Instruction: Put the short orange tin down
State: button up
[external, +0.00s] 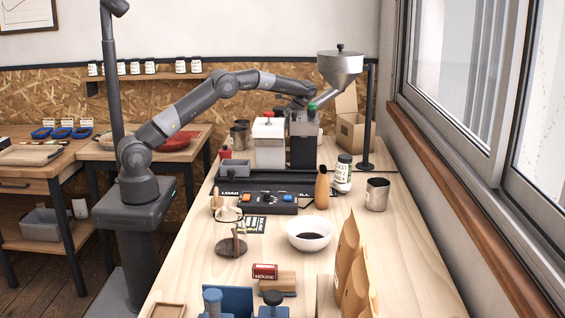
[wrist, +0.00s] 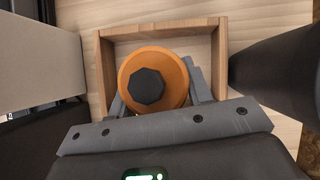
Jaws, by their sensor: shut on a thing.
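The short orange tin (wrist: 128,68) is seen from above in the wrist view, round with a dark faceted knob (wrist: 146,86) on its lid. My gripper (wrist: 157,92) is shut on it, one grey finger on each side. The tin is over or inside a shallow wooden tray (wrist: 165,29); I cannot tell whether its base touches the tray floor. In the external view my arm (external: 232,84) reaches to the far end of the bench, behind the white and dark bins. The tin, the tray and my fingertips are hidden there.
In the wrist view a pale block (wrist: 40,62) stands left of the tray and a dark round body (wrist: 275,75) right of it. In the external view a white bin (external: 269,145), a metal hopper (external: 340,68) and a cardboard box (external: 349,128) crowd the far end.

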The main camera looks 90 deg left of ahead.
jog(key=m+y, duration=0.1)
jog(key=m, duration=0.1)
jog(key=a+m+y, duration=0.1)
jog(key=m, duration=0.1)
jog(key=r+m+y, duration=0.1)
jog(key=m, duration=0.1)
jog(key=shift+s+a, duration=0.15)
jog(key=shift+s, duration=0.05)
jog(key=m, duration=0.1)
jog(key=m+t+y, duration=0.1)
jog(key=a+m+y, duration=0.1)
jog(key=m, duration=0.1)
jog(key=shift+s+r+t, duration=0.1)
jog(key=shift+r+t, duration=0.2)
jog(key=f+m+t, duration=0.1)
jog(key=f+m, duration=0.1)
jog(key=f, duration=0.1)
jog(key=f+m+t+y, duration=0.1)
jog(key=f+m, duration=0.2)
jog(key=f+m+t+y, duration=0.1)
jog(key=f+m, duration=0.1)
jog(key=f, duration=0.1)
jog(key=shift+a+m+t, duration=0.4)
jog(key=o, duration=0.7)
jog(key=shift+f, duration=0.1)
